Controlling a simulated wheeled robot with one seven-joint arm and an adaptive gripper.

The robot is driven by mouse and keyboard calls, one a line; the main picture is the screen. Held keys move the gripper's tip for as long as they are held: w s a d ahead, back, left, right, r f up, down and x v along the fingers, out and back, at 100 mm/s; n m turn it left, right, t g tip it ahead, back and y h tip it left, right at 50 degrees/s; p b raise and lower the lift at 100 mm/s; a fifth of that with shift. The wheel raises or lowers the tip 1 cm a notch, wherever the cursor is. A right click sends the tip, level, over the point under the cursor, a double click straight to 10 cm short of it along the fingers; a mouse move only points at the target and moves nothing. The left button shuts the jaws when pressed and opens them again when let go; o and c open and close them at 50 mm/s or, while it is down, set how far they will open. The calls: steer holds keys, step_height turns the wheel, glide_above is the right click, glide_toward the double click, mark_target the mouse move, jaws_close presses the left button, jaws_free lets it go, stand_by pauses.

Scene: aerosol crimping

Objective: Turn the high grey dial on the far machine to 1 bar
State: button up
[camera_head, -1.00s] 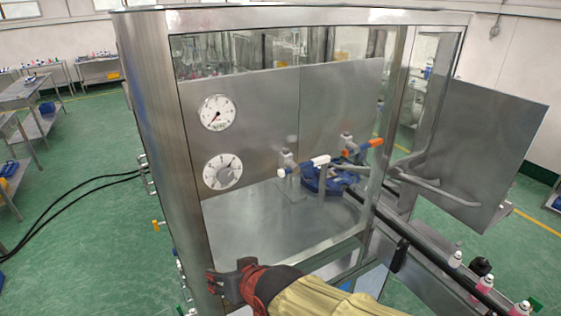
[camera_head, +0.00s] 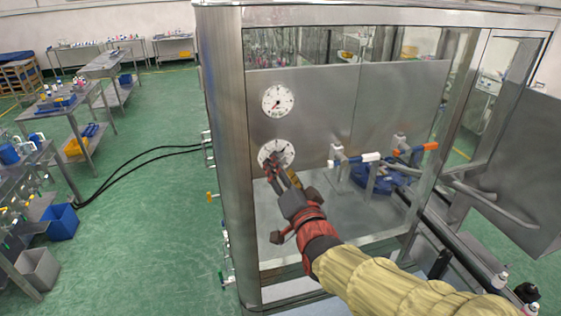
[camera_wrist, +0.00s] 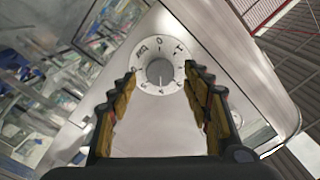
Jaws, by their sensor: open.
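The dial (camera_head: 270,149) is a round white plate with markings on the machine's grey back panel, below a white gauge (camera_head: 278,100) with a thin needle. In the head view my gripper (camera_head: 277,166) is in front of the dial and hides its lower part and centre. In the wrist view the dial (camera_wrist: 160,52) shows a grey centre knob (camera_wrist: 159,72) and a ring of markings, too small to read surely. My gripper (camera_wrist: 160,88) is open, with one finger on each side of the dial, and holds nothing. I cannot tell whether the fingertips touch it.
A metal post (camera_head: 228,170) stands left of the panel. Right of the dial are valves with a white handle (camera_head: 371,157) and an orange handle (camera_head: 430,146), above a blue part (camera_head: 375,182). A metal door (camera_head: 520,150) stands open at the right.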

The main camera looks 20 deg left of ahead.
steer(key=x, duration=0.3)
steer(key=shift+p, duration=0.35)
steer(key=shift+c, duration=0.2)
steer(key=c, duration=1.1)
